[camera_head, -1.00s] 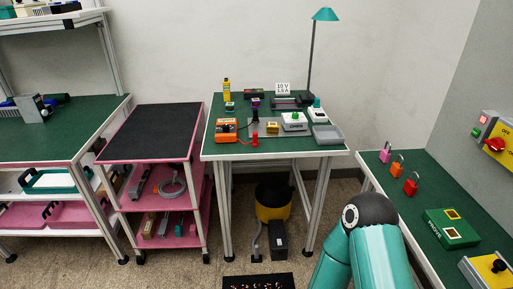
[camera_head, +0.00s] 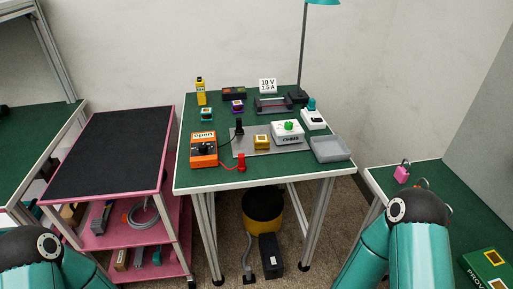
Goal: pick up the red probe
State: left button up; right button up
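The red probe (camera_head: 241,163) stands near the front edge of the green-topped table, just right of the orange meter (camera_head: 203,149). A thin red lead runs from the meter to it. A black probe (camera_head: 239,127) stands farther back, on or beside the grey plate. My two teal arms show at the bottom left and bottom right. Neither gripper is in view, and nothing of mine touches the probe.
The grey plate (camera_head: 243,149) carries a yellow block (camera_head: 262,142) and a white unit with a green knob (camera_head: 288,131). A grey tray (camera_head: 329,149) lies at the right. A pink cart (camera_head: 75,204) stands left of the table. A right-hand bench holds a pink padlock (camera_head: 402,173).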

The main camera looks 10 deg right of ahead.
aim_at(242, 167)
jog(key=u, duration=0.1)
jog(key=i, duration=0.85)
jog(key=u, duration=0.45)
